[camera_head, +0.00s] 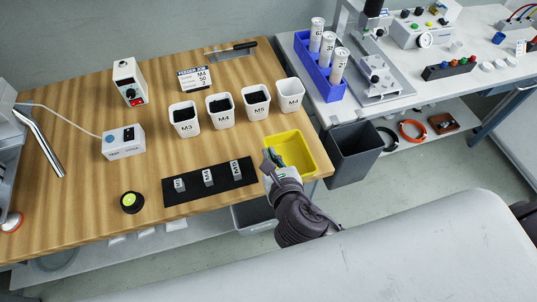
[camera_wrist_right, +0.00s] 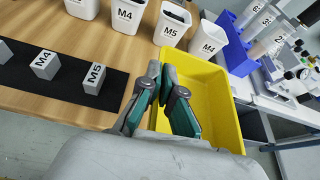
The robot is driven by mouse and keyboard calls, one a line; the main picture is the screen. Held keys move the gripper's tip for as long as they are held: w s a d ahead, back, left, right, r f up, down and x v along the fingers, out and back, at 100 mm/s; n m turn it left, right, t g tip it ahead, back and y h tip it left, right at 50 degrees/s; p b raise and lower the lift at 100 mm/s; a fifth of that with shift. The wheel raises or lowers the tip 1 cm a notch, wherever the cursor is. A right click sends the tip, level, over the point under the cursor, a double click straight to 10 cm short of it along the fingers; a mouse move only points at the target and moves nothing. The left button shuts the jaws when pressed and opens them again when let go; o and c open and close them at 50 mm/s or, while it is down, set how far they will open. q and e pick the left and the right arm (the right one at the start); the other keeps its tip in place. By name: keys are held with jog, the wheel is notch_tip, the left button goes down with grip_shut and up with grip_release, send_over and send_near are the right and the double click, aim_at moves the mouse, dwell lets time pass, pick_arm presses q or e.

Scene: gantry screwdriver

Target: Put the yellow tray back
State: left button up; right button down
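The yellow tray (camera_head: 309,146) is empty and sits at the right front corner of the wooden table. It also shows in the right wrist view (camera_wrist_right: 215,95). My right gripper (camera_head: 270,157) is at the tray's left wall. In the right wrist view its two fingers (camera_wrist_right: 162,78) are close together, one on each side of that wall, and look shut on it. The fingers hide part of the wall, so the contact itself is hard to see. My left gripper is not in view.
White bins (camera_head: 221,112) stand in a row behind the tray. A black mat (camera_head: 222,187) with labelled grey blocks lies left of it. A dark grey waste bin (camera_head: 354,152) stands beyond the table's right edge. A blue rack (camera_head: 312,66) stands on the other bench.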

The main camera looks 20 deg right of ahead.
jog(key=x, duration=0.6)
jog(key=shift+s+d+f, duration=0.1)
jog(key=shift+s+f, duration=0.05)
jog(key=shift+f, duration=0.3)
jog(key=shift+w+f+b, duration=0.3)
jog(key=shift+w+f, duration=0.05)
jog(key=shift+w, duration=0.1)
notch_tip(320, 180, down, 4)
jog(key=shift+r+b, duration=0.1)
jog(key=shift+b, duration=0.4)
jog(key=c, duration=1.3)
grip_release()
